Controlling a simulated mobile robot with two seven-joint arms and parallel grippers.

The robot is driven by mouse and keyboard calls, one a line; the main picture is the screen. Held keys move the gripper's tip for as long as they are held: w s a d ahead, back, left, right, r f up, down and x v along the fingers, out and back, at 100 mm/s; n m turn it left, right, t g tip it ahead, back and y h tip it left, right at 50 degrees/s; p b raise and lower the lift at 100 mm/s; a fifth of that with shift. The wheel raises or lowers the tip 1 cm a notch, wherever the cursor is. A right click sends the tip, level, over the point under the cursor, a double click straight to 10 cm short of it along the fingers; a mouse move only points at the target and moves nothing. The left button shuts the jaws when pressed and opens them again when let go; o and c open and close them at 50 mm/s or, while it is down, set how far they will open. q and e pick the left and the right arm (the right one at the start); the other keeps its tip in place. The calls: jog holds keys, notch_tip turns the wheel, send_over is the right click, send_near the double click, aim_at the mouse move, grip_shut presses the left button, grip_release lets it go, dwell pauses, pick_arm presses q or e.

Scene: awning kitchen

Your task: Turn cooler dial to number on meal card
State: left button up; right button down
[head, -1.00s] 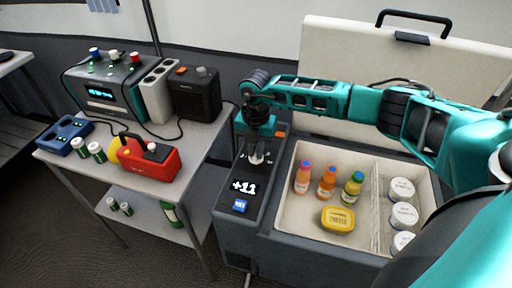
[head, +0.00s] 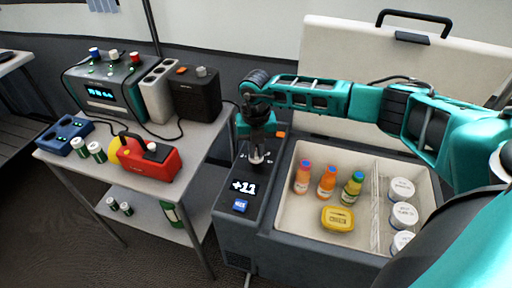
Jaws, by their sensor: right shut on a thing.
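The cooler (head: 300,250) stands open at the centre right, with a control panel on its left side. The panel's display (head: 243,187) reads +11. The dial (head: 257,157) is above the display, mostly hidden under my right gripper (head: 257,150). My right gripper points down and is shut on the dial. A small blue label or button (head: 240,205) sits below the display; its print is too small to read. I cannot make out a meal card in this view. My left gripper is not in view.
The cooler bin holds several bottles, a yellow tub (head: 338,218) and white-lidded jars (head: 402,214). Its raised lid (head: 340,60) stands behind. A side table (head: 190,165) at left carries a red device (head: 150,160), a power unit (head: 105,95) and batteries.

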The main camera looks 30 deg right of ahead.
jog(key=n, duration=0.6)
jog(key=shift+b, duration=0.35)
jog(key=n, duration=0.4)
jog(key=shift+n+b, duration=0.35)
jog(key=shift+n, duration=0.05)
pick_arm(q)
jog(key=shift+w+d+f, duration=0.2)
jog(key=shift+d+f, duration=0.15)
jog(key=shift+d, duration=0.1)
pick_arm(e)
jog(key=shift+n, duration=1.1)
jog(key=shift+r+n, duration=0.1)
jog(key=shift+n, duration=0.2)
jog(key=c, duration=1.2)
grip_release()
